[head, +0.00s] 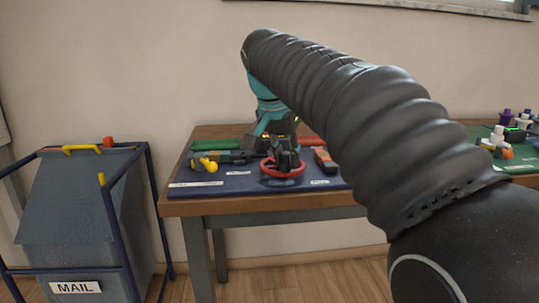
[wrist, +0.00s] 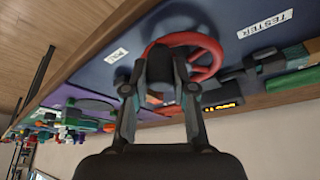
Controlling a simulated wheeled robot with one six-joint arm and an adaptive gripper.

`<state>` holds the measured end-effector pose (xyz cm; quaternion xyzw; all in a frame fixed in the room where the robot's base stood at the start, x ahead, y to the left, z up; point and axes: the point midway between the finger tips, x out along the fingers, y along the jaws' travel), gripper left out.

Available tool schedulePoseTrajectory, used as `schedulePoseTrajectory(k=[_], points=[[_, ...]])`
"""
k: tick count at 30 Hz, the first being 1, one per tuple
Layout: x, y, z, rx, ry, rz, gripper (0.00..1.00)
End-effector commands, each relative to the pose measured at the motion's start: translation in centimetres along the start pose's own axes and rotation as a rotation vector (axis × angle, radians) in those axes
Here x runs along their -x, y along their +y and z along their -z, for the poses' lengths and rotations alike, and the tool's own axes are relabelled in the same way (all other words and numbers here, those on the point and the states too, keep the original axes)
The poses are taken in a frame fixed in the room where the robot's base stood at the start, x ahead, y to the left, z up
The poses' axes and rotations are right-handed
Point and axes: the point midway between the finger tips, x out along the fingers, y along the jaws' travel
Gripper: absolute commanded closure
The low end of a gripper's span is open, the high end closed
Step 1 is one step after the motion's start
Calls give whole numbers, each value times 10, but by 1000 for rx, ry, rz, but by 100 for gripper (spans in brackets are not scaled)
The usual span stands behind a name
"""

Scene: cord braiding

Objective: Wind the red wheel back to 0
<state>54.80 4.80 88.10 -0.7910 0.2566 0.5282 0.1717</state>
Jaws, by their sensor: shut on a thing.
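The red wheel (head: 268,172) lies on the blue mat of the wooden table in the head view. In the wrist view its red rim (wrist: 216,58) shows beyond and around my fingers. My gripper (head: 286,161) points down over the wheel, and its dark fingers (wrist: 160,78) are closed together at the wheel's middle. They hide the hub, so the exact grip on it is not visible. A small dark display with yellow digits (wrist: 222,106) sits beside the wheel in the wrist view. The digits are too small to read.
A yellow part (head: 204,164) stands left of the wheel on the mat (head: 230,184), and a dark and red block (head: 325,160) is close on its right. A grey mail bin (head: 75,215) stands left of the table. Another table with small parts (head: 500,143) is at right.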

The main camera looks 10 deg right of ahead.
Motion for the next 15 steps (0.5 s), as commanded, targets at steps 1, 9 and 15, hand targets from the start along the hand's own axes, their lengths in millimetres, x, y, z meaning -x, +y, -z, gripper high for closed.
schedulePoseTrajectory(k=[1,9,15], points=[[-1,0,-1,0,-2,-2,100],[0,0,0,0,-1,-1,45],[0,0,0,0,-1,0,45]])
